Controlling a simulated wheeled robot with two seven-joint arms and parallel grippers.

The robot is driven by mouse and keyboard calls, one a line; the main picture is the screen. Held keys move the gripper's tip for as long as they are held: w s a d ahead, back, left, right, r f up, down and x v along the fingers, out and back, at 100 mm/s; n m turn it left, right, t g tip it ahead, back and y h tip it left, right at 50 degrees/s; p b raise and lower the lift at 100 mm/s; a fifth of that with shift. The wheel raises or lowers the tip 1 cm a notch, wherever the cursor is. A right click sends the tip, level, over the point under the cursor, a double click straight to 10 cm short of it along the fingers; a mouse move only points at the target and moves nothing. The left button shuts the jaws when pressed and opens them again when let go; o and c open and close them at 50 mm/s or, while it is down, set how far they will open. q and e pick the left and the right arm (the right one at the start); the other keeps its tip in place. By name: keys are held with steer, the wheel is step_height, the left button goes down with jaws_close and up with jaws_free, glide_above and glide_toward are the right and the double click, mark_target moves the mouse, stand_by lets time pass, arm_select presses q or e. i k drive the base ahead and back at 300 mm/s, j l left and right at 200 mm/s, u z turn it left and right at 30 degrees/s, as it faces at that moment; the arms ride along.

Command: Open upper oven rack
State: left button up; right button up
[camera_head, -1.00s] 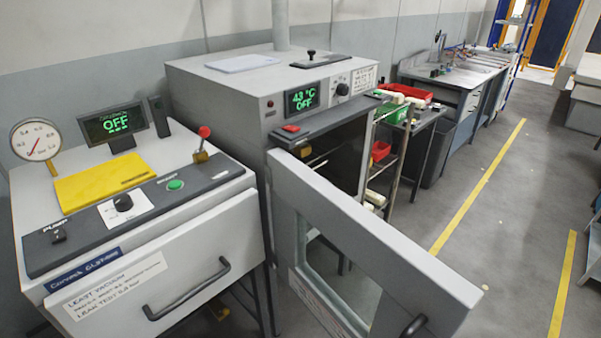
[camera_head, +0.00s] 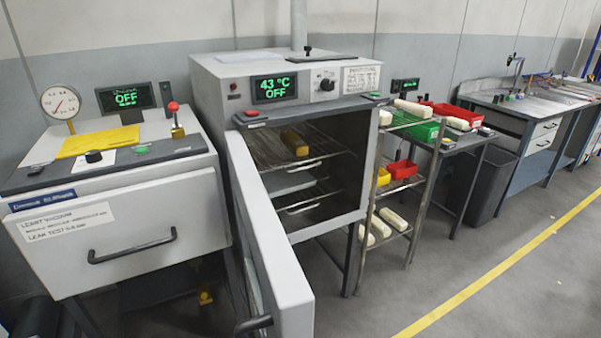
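The grey oven (camera_head: 215,80) stands in the middle, with its display reading 43 °C OFF. Its door (camera_head: 268,240) is swung open toward me and to the left. Inside, the upper oven rack (camera_head: 325,157) is a wire shelf that appears to sit within the chamber. A yellowish-brown block (camera_head: 294,143) lies on it. A lower rack (camera_head: 310,205) is below it, partly hidden by the door. Neither of my grippers is in view.
Left of the oven is a vacuum unit (camera_head: 130,210) with a handled front. To the right stands a metal shelf stand (camera_head: 424,200) with pale blocks, a green tray (camera_head: 412,128) and red bins. The floor (camera_head: 400,300) right of the door is clear.

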mark_target(332, 139)
steer(key=i+l+u, duration=0.15)
steer(key=l+u, duration=0.25)
steer(key=l, duration=0.45)
steer(key=l+u, duration=0.4)
steer(key=l, duration=0.45)
